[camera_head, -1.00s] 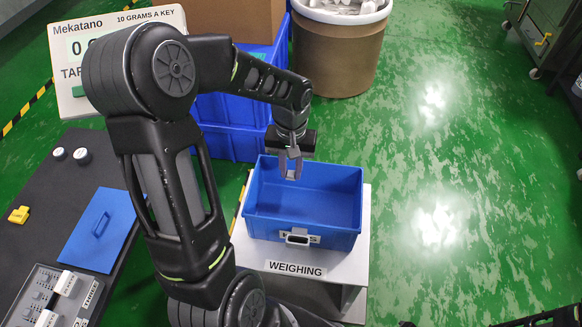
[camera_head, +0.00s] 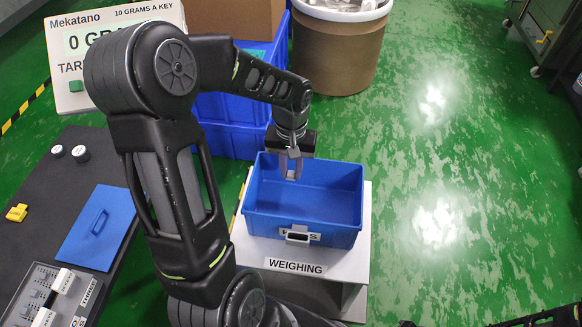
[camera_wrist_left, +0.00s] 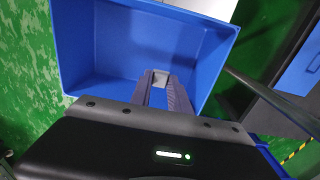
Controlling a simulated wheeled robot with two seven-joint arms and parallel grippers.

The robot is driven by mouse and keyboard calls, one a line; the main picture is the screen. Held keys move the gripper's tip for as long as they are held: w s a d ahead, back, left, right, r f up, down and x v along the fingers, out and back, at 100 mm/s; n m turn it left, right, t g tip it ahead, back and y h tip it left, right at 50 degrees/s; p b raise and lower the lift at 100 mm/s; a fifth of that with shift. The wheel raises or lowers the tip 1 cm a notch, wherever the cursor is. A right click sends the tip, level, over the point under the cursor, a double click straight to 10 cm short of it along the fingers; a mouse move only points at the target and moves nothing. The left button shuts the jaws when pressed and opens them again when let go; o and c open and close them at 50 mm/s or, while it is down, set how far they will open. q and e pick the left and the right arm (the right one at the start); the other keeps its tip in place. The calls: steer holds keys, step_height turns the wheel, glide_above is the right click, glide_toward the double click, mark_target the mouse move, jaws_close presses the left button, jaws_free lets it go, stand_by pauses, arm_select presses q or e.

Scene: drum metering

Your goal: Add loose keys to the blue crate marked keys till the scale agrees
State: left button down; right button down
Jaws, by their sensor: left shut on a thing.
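The blue crate (camera_head: 334,220) marked keys sits on the white weighing platform (camera_head: 352,262); its front handle partly covers the label. Its visible floor looks empty in the head view and in the left wrist view (camera_wrist_left: 105,88). My left gripper (camera_head: 291,166) points down over the crate's back left part. In the left wrist view its fingers are shut on a small grey key (camera_wrist_left: 160,78), held above the crate floor. The scale display (camera_head: 92,40) reads 0 grams, partly hidden by my left arm. My right gripper is not in view.
A brown drum (camera_head: 335,60) holding pale loose pieces stands behind the crate. Blue bins (camera_head: 228,120) with a cardboard box (camera_head: 235,18) stand at the back. A dark bench (camera_head: 40,195) at left bears a blue lid (camera_head: 98,228) and a grey tray (camera_head: 40,290). Green floor is clear at right.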

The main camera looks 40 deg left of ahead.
arm_select(q)
steer(key=b, duration=0.9)
glide_above(291, 210)
steer(key=shift+f, duration=5.85)
steer(key=shift+f+b, duration=1.65)
steer(key=shift+f, duration=0.85)
steer(key=c, duration=1.1)
jaws_free()
steer(key=shift+c, duration=0.2)
step_height(291, 210, up, 8)
steer(key=p, duration=0.2)
